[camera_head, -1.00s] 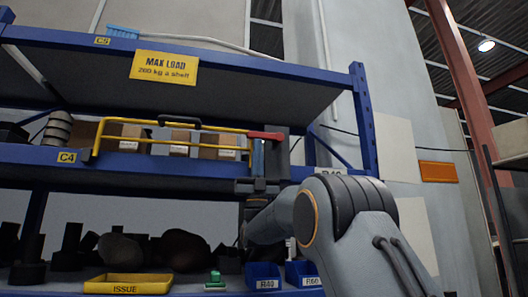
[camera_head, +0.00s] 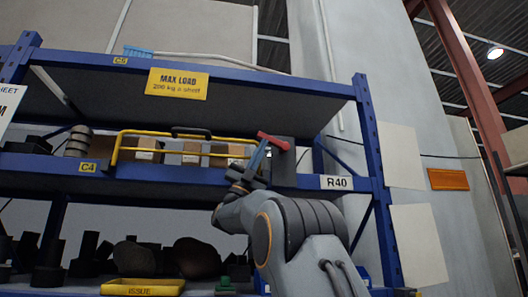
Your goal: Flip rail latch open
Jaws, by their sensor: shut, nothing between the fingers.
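The red rail latch (camera_head: 273,140) sits at the right end of the yellow rail (camera_head: 185,133) on the middle shelf. It is tilted, its left end higher than its right end, against a grey block (camera_head: 284,165). My gripper (camera_head: 258,159) is shut, with nothing seen in it. It reaches up from below and its tip is just under the latch, close to or touching it; I cannot tell which. A blue strip shows at the gripper's tip. My arm hides part of the shelf below.
Cartons (camera_head: 190,150) stand behind the rail. The blue rack upright (camera_head: 370,150) is right of the latch, and the upper shelf (camera_head: 220,88) overhangs it. A yellow ISSUE tray (camera_head: 142,287) and dark parts lie on the lower shelf.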

